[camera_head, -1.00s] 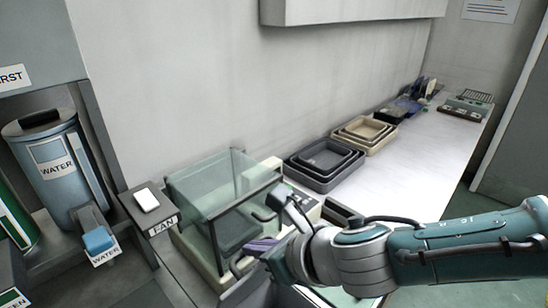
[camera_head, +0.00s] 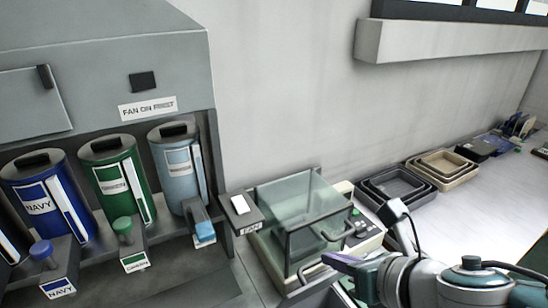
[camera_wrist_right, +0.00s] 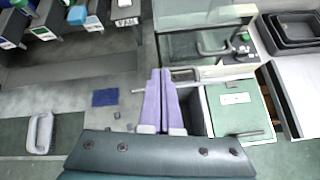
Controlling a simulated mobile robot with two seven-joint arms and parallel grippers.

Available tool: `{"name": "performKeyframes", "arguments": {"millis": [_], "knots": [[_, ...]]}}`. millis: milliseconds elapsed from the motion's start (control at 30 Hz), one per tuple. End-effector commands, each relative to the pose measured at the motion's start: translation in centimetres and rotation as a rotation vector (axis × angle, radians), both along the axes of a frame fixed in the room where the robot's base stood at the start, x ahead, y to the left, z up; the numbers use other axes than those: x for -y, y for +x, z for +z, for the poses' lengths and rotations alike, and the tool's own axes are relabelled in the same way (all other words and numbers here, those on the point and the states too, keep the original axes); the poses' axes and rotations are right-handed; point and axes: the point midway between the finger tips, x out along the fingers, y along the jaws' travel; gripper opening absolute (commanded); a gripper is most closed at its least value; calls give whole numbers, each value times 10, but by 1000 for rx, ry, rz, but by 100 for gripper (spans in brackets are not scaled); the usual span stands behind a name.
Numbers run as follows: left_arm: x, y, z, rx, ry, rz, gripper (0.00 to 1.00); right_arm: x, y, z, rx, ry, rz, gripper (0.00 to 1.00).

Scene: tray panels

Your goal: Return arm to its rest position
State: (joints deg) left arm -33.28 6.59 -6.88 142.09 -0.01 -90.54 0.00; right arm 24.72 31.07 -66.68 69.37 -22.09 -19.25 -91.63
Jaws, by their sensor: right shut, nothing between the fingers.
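My right arm (camera_head: 470,280) comes in from the lower right of the head view. Its gripper (camera_head: 338,260), with purple fingers, is in front of the glass-walled box (camera_head: 305,215), near the box's lower right corner; I cannot tell if they touch. In the right wrist view the two purple fingers (camera_wrist_right: 160,75) lie side by side, shut, with nothing between them. They point toward the glass box (camera_wrist_right: 205,42). My left arm and gripper are not in view.
Blue, green and pale canisters (camera_head: 180,165) stand in a grey cabinet at left. A FAN panel with a white switch (camera_head: 240,205) is beside the glass box. Dark trays (camera_head: 392,187) and beige trays (camera_head: 443,165) stand on the white counter at right. A wall shelf (camera_head: 450,45) hangs above.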

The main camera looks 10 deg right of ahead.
Motion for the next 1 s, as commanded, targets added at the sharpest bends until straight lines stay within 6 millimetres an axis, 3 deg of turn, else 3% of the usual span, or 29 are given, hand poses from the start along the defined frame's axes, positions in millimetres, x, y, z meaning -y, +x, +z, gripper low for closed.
{"name": "performKeyframes", "arguments": {"millis": [33, 100, 233, 400, 700, 733, 800, 1000], "knots": [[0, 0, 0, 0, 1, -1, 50, -21, -12, 2, -43, 134, -101, 0], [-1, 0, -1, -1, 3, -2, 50, -44, -30, 10, -131, 371, -324, 0], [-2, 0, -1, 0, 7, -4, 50, -56, -71, 33, -339, 861, -886, 0], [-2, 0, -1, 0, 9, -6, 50, -28, -127, 54, -516, 1299, -1569, 0], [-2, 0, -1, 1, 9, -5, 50, 34, -233, 84, -475, 1663, -2496, 0], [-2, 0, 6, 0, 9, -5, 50, 38, -240, 93, -457, 1679, -2552, 0], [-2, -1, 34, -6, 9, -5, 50, 36, -235, 121, -464, 1674, -2526, 0], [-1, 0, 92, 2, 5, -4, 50, 36, -234, 177, -464, 1671, -2520, 0]]}}
